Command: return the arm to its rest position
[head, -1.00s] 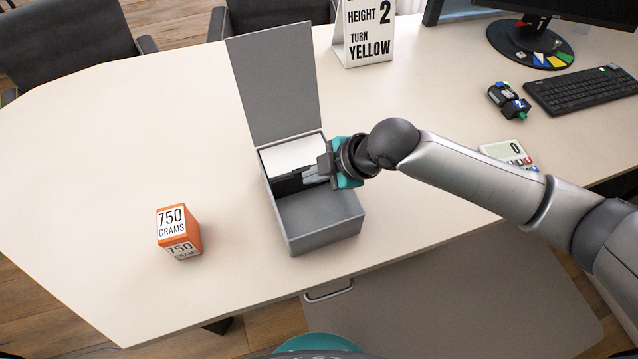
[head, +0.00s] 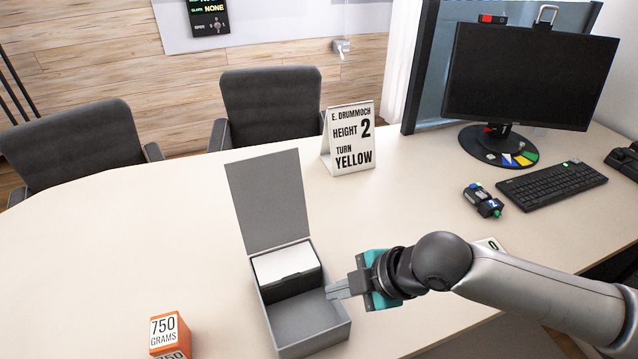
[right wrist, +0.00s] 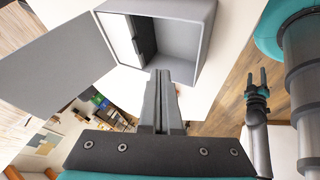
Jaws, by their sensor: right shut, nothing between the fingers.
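My right gripper (head: 332,291) is shut and empty. In the head view its fingertips are at the right side of the open grey box (head: 312,326), near its rim. In the right wrist view the closed fingers (right wrist: 160,76) point toward the box (right wrist: 204,12); whether they touch it I cannot tell. My right arm reaches in from the lower right. My left gripper (right wrist: 257,80) shows small at the right of the right wrist view, its two fingers apart and empty. It is not in the head view.
The box's lid (head: 268,200) stands up; a white block (head: 286,263) lies inside. An orange 750 grams weight (head: 170,335) stands left of it. A sign (head: 350,140), monitor (head: 530,80), keyboard (head: 553,185) and small dark device (head: 483,200) are farther back. The table's left part is clear.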

